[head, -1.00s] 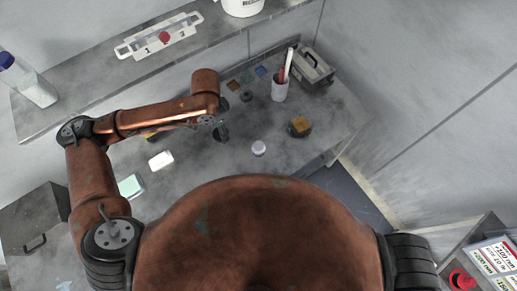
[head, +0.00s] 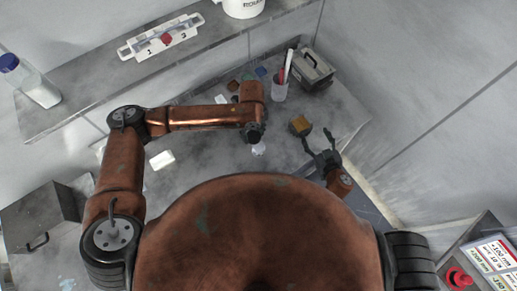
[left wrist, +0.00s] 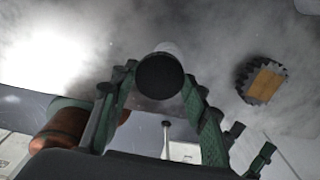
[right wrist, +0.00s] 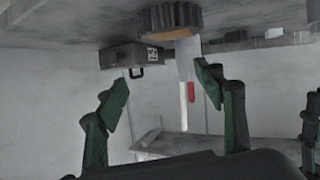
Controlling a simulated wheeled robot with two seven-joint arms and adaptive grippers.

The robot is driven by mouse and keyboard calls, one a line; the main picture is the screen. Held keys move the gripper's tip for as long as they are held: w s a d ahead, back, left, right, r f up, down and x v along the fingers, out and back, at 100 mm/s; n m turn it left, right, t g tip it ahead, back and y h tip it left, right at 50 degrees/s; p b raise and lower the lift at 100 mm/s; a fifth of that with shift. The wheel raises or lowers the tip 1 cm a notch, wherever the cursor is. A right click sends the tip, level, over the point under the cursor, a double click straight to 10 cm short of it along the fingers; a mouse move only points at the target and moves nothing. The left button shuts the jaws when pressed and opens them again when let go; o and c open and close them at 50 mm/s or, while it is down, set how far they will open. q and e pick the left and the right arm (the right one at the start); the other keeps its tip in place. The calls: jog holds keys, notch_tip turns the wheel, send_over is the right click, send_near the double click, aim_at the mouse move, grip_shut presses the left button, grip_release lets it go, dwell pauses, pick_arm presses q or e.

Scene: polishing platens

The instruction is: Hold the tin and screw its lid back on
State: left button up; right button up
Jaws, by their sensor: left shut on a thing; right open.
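The tin (head: 258,149) is a small pale round thing on the bench. In the head view it is mostly hidden under my left gripper (head: 256,140). In the left wrist view, my left gripper (left wrist: 160,85) is shut on a dark round disc, the lid (left wrist: 160,77). A pale sliver of the tin (left wrist: 168,47) shows behind the lid, and I cannot tell whether the two touch. My right gripper (head: 322,152) is open and empty at the bench's right side, apart from the tin; its spread fingers (right wrist: 168,105) show in the right wrist view.
A toothed block with a tan face (head: 300,125) stands between the tin and my right gripper. A pen cup (head: 279,92) and grey toolbox (head: 311,70) stand behind. A white block (head: 162,160) lies left. A shelf (head: 100,85) runs along the back wall.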

pick_arm(q)
jog(key=shift+d+f+m, duration=0.35)
jog(key=shift+d+m, duration=0.35)
jog(key=shift+m, duration=0.3)
pick_arm(e)
jog(key=s+a+r+n+g+y, duration=0.1)
jog(key=s+a+n+g+y, duration=0.2)
jog(key=a+y, duration=0.5)
pick_arm(q)
jog(key=shift+d+f+m, duration=0.2)
jog(key=shift+d+m, duration=0.15)
jog(key=shift+m, duration=0.35)
pick_arm(e)
jog(key=n+g, duration=0.2)
jog(key=n, duration=0.1)
send_near(263, 150)
jog(key=shift+w, duration=0.75)
jog(key=shift+s+a+f+n+g, duration=0.15)
jog(key=shift+s+f+n+g, duration=0.15)
jog(key=shift+s+g, duration=0.1)
jog(key=shift+w, duration=0.1)
jog(key=x, duration=1.2)
jog(key=shift+r, duration=0.15)
grip_shut()
